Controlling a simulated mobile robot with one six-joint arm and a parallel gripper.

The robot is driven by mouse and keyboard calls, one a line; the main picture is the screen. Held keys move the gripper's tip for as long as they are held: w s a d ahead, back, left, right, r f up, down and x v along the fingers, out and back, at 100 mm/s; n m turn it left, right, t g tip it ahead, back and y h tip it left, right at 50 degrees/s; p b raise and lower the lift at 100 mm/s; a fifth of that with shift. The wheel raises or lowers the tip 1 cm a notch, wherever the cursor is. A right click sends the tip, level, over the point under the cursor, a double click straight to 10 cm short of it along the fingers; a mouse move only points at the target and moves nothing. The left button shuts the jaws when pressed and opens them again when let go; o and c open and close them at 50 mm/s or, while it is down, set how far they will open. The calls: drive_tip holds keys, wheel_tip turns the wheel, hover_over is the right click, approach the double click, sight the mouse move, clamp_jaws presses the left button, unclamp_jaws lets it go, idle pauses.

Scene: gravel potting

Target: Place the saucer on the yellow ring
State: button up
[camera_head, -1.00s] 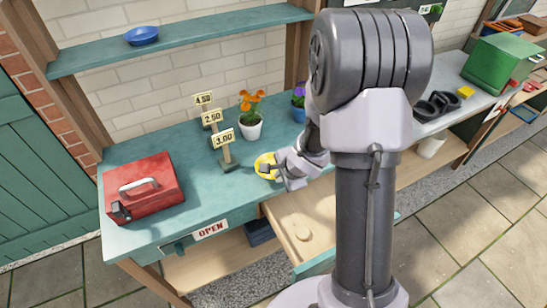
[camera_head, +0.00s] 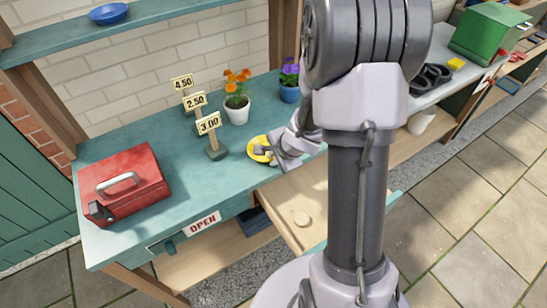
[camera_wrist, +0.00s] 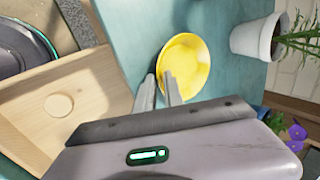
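A round yellow saucer (camera_head: 258,149) is on or just above the teal bench top, in front of the pot with orange flowers. It also shows in the wrist view (camera_wrist: 190,65) as a shallow dish with a raised rim. My gripper (camera_wrist: 160,76) is at its near rim. One finger overlaps the dish and the other is just outside it, with a narrow gap between them. I cannot tell whether they press on the rim. No separate yellow ring shows; the bench under the saucer is hidden.
Price signs (camera_head: 208,123) and a white pot (camera_head: 237,110) stand behind the saucer. A red toolbox (camera_head: 124,184) is at the left. An open wooden drawer (camera_head: 290,195) juts out in front. A blue dish (camera_head: 109,13) sits on the shelf.

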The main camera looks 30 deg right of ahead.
drive_tip(key=shift+r, duration=0.3)
drive_tip(key=s+a+r+n+h+p, duration=0.1)
drive_tip(key=s+r+n+h+p, duration=0.25)
drive_tip(key=r, duration=0.85)
drive_tip(key=s+a+r+n+y+p, duration=0.15)
drive_tip(key=s+r+p, duration=0.4)
drive_tip(key=r, duration=0.75)
drive_tip(key=s+a+r+n+y, duration=0.2)
drive_tip(key=s+a+r+n, duration=0.2)
drive_tip(key=a, duration=0.3)
drive_tip(key=s+a+r+n+y, duration=0.1)
drive_tip(key=s+a+r+n, duration=0.2)
drive_tip(key=s+a, duration=0.4)
drive_tip(key=shift+a+r+n+y, duration=0.4)
drive_tip(key=shift+a+n, duration=0.1)
drive_tip(key=shift+n, duration=0.4)
drive_tip(key=shift+s, duration=0.1)
